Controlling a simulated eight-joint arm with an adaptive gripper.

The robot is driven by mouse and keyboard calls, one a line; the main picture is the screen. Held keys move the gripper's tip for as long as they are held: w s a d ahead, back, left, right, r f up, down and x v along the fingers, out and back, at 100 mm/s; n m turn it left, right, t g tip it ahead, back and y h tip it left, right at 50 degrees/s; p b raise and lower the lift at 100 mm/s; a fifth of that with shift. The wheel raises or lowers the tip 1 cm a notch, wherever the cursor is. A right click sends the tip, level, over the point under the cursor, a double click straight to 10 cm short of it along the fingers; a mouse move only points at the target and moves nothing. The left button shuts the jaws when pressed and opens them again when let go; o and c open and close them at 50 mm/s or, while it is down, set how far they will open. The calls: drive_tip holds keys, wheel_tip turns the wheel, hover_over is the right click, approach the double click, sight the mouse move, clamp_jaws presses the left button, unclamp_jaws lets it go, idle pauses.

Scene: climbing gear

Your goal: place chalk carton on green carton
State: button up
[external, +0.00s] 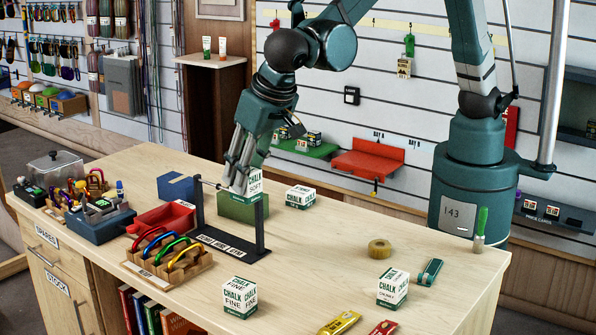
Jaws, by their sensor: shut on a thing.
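A white and green chalk carton (254,187) labelled "CHALK SOFT" is between the fingers of my gripper (243,180), which points down and is shut on it. The fingers hide part of the carton. The green carton (232,208) stands on the counter directly below, behind the black stand. The held carton is over the right part of the green carton; I cannot tell whether they touch.
A black stand (260,228) with two uprights is just in front of the green carton. Other chalk cartons stand at right (300,196), front (239,297) and front right (392,288). The centre-right counter is mostly clear.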

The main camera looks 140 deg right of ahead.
wheel_tip(320, 180, up, 2)
drive_tip(key=shift+r, duration=0.25)
drive_tip(key=s+d+p, duration=0.3)
drive_tip(key=s+d, duration=1.9)
wheel_tip(320, 180, down, 5)
drive_tip(key=shift+r, duration=0.1)
drive_tip(key=shift+f, duration=0.2)
drive_tip(key=shift+f, duration=2.8)
drive_tip(key=shift+f, duration=0.1)
drive_tip(key=shift+f+p, duration=0.35)
drive_tip(key=shift+f, duration=1.6)
